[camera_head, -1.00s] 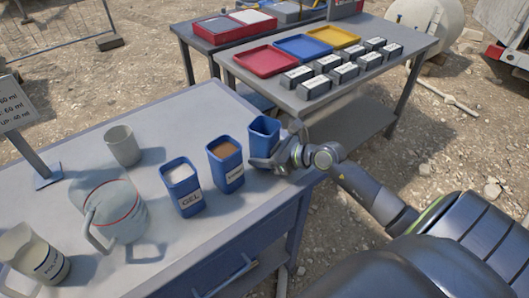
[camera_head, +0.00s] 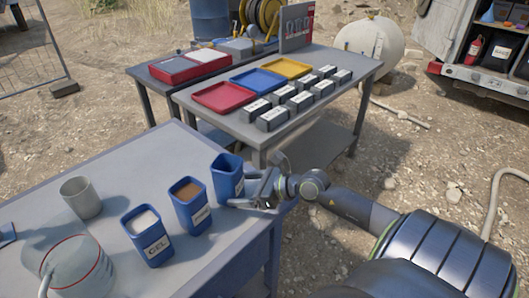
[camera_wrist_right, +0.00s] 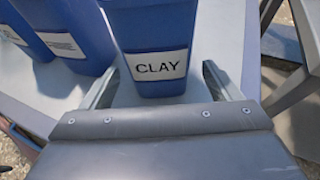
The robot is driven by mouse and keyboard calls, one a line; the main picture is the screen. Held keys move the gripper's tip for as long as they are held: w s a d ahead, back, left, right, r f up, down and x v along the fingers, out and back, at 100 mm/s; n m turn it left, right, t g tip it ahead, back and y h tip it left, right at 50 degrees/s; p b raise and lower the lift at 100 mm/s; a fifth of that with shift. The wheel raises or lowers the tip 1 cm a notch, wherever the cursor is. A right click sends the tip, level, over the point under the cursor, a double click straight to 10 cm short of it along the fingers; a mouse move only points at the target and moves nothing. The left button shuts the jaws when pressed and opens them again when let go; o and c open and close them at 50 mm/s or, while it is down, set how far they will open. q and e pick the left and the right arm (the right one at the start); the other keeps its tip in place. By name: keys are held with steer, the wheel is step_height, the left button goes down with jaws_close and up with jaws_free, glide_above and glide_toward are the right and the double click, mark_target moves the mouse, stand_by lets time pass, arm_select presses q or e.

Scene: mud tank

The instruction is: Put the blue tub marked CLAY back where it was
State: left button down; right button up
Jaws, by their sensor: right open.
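The blue tub marked CLAY (camera_head: 224,181) stands upright on the grey table at the right end of a row of blue tubs. It looks empty from above. In the right wrist view its white CLAY label (camera_wrist_right: 158,66) faces the camera. My right gripper (camera_head: 255,188) is open at the tub's right side. In the wrist view its two fingers lie left and right of the tub's lower part, with gaps showing, the left gap narrower. My left gripper is not in view.
A tub with brown contents (camera_head: 191,217) and the white-filled GEL tub (camera_head: 147,246) stand to the left. A grey cup (camera_head: 82,198) and a clear jug (camera_head: 78,274) are further left. A second table (camera_head: 226,119) behind holds coloured trays and several dark labelled blocks.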

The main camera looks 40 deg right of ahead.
steer(key=shift+v, duration=3.45)
